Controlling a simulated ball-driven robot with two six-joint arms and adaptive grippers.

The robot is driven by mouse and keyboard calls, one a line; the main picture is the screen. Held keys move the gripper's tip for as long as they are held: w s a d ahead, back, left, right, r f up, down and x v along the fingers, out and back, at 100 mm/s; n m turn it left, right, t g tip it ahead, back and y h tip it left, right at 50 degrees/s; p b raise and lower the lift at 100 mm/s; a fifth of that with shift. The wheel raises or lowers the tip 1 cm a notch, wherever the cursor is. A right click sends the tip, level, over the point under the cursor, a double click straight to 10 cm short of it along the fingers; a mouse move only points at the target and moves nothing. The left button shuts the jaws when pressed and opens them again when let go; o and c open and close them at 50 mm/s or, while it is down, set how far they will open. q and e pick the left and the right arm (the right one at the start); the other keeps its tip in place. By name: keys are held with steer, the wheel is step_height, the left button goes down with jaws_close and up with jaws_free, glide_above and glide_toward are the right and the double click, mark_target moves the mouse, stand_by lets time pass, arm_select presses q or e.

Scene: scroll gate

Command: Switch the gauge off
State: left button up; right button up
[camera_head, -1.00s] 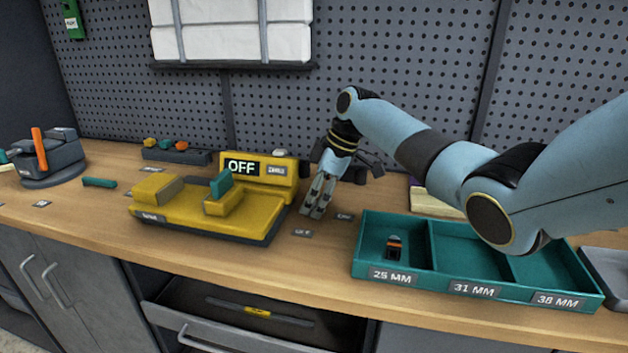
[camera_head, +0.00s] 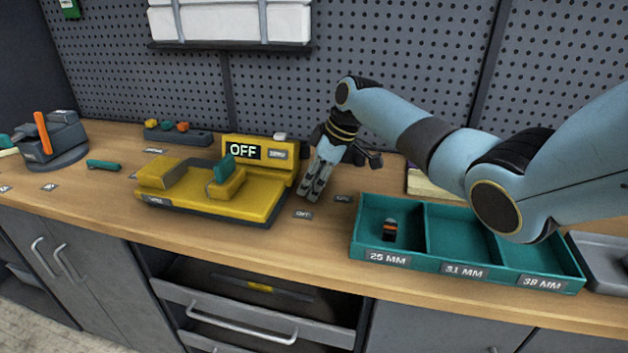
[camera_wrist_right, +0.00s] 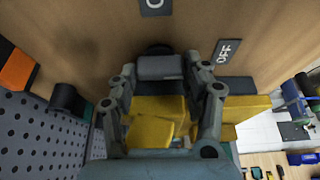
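The yellow gauge (camera_head: 245,205) stands on the workbench with a teal lever on its slide. Its display (camera_head: 243,151) reads OFF. My right gripper (camera_head: 314,190) points down just right of the gauge, close to the bench top. In the right wrist view its two fingers (camera_wrist_right: 166,72) are apart, with a dark grey part (camera_wrist_right: 160,68) between them; I cannot tell whether they touch it. The yellow gauge body (camera_wrist_right: 155,130) shows beyond. An OFF label (camera_head: 302,214) lies on the bench by the fingers, and also shows in the wrist view (camera_wrist_right: 228,50). My left gripper is not in view.
A teal tray (camera_head: 388,261) with three compartments stands to the right, with a small dark and orange part (camera_head: 389,230) in the 25 MM one. A grey fixture with an orange lever (camera_head: 42,133) stands at left. A drawer (camera_head: 250,330) is partly open below. Pegboard (camera_head: 270,90) closes the back.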

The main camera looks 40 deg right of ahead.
steer(key=shift+o, duration=0.6)
steer(key=shift+r, duration=0.1)
steer(key=v, duration=1.2)
